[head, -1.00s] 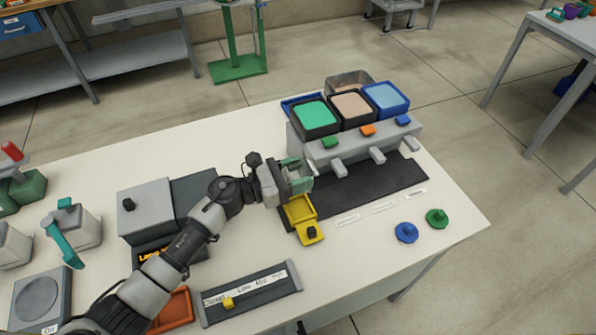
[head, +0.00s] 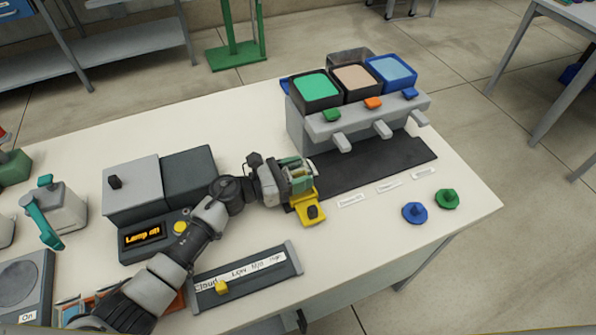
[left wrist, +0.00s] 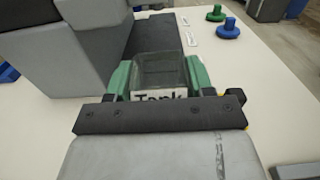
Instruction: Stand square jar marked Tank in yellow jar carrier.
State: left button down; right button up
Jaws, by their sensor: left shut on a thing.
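My left gripper (head: 296,176) has green fingers and is shut on the square jar (left wrist: 160,75), a clear jar with a white "Tank" label, seen between the fingers in the left wrist view. In the head view the jar is mostly hidden by the fingers. The yellow jar carrier (head: 311,211) lies on the table, with a black knob on its front tab. The gripper and jar are over its rear part and hide it. I cannot tell whether the jar touches the carrier floor. My right gripper is not in view.
A grey dispenser (head: 372,120) with green, tan and blue bins stands behind, on a dark mat (head: 350,165). Blue (head: 414,212) and green (head: 447,198) knobs sit at right. A "Lamp on" box (head: 145,236) and a slider panel (head: 247,276) lie left and in front.

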pick_arm(q)
jog(key=shift+f, duration=0.1)
jog(key=shift+c, duration=1.7)
grip_release()
notch_tip(320, 180, up, 9)
jog(key=p, duration=0.6)
jog(key=shift+p, duration=0.35)
